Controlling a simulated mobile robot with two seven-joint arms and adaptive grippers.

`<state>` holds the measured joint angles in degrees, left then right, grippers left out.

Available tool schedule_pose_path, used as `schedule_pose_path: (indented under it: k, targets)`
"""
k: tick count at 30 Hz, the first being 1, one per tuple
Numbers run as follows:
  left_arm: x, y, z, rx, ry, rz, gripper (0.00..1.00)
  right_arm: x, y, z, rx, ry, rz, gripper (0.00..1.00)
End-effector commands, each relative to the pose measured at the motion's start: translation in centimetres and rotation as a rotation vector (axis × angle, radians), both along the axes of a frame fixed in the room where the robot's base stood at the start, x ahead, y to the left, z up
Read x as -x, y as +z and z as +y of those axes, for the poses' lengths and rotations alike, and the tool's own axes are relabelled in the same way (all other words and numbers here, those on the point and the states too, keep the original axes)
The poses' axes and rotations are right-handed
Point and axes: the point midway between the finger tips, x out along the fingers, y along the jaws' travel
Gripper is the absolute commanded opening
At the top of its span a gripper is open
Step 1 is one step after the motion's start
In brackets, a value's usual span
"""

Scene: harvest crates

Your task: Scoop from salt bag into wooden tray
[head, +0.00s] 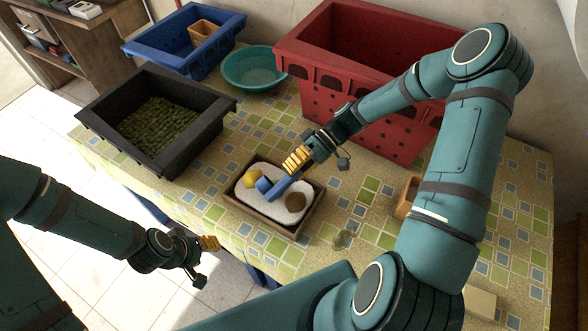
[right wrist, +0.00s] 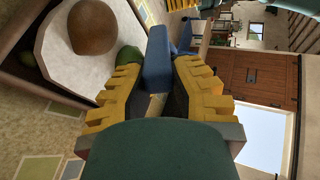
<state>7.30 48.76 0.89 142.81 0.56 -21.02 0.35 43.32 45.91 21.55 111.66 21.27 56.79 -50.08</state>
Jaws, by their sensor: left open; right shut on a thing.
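The wooden tray (head: 283,231) stands near the table's front edge. A white, rounded layer (head: 262,208) lies in it; I cannot tell whether this is loose salt or a bag. On it are a yellow round thing (head: 252,180) and a brown round thing (head: 295,201), which also shows in the right wrist view (right wrist: 92,27). My right gripper (head: 297,162) is shut on a blue scoop (head: 272,189) above the tray. The blue piece (right wrist: 157,60) shows between the yellow fingers in the wrist view. My left gripper (head: 206,255) is open and empty, off the table's front edge.
A black crate (head: 92,117) with green contents stands left, a blue crate (head: 150,50) and a teal bowl (head: 252,82) behind. A red crate (head: 400,140) stands behind my right gripper. A small wooden box (head: 404,198) is partly hidden by my right arm. Table right of the tray is mostly clear.

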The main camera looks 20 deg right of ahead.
Motion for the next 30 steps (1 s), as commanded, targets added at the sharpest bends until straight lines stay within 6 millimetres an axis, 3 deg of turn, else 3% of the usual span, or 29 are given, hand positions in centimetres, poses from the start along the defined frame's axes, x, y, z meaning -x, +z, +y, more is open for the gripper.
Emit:
schedule_pose_path:
  k: [14, 30]
  targets:
    - [0.0, 3.1, 0.0, 0.000, 0.000, 0.000, 0.47, 0.0, 4.5, 0.0, 0.000, 0.000, -0.001, 0.00]
    - [-0.9, 3.0, 0.2, -0.003, 0.016, -0.020, 0.47, -0.2, 4.8, 0.5, 0.000, -0.028, 0.000, 0.00]
